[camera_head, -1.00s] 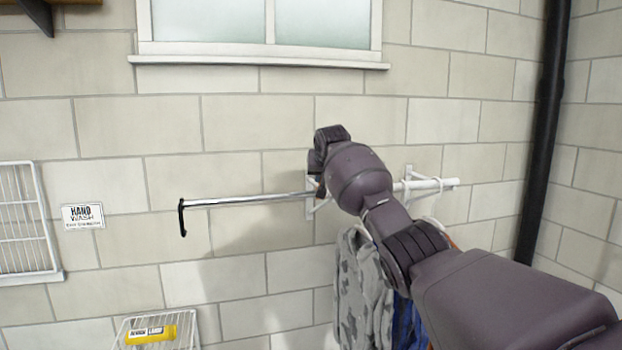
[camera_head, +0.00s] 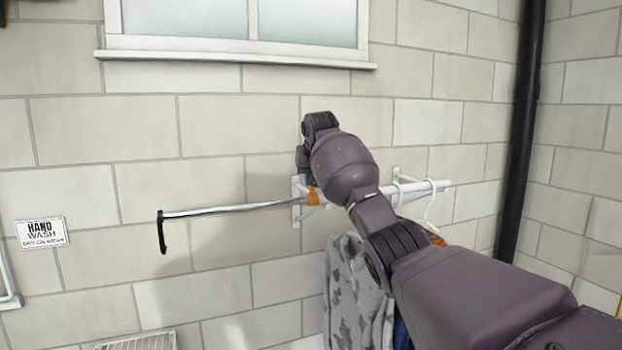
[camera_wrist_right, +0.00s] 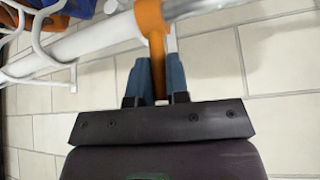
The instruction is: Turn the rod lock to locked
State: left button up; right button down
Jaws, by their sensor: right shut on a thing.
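The rod (camera_head: 238,206) runs along the wall, with a thin metal section ending in a black hooked end (camera_head: 161,232) at the left and a thicker white section (camera_head: 425,187) at the right. An orange rod lock (camera_head: 314,197) sits around the rod by the left white bracket. In the right wrist view the orange lock (camera_wrist_right: 156,45) has a tab reaching down between the blue fingers of my right gripper (camera_wrist_right: 156,80), which is shut on it. In the head view my right arm hides the fingers. My left gripper is not in view.
A grey patterned garment (camera_head: 352,290) hangs below the rod, partly behind my right arm. White hangers (camera_head: 432,205) hang on the white section. A window sill (camera_head: 240,60) is above, a black pipe (camera_head: 520,130) at the right.

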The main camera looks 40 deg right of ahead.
jog(key=c, duration=1.1)
grip_release()
jog(key=shift+w, duration=0.1)
jog(key=b+v, duration=0.1)
jog(key=v, duration=1)
jog(key=shift+b, duration=0.3)
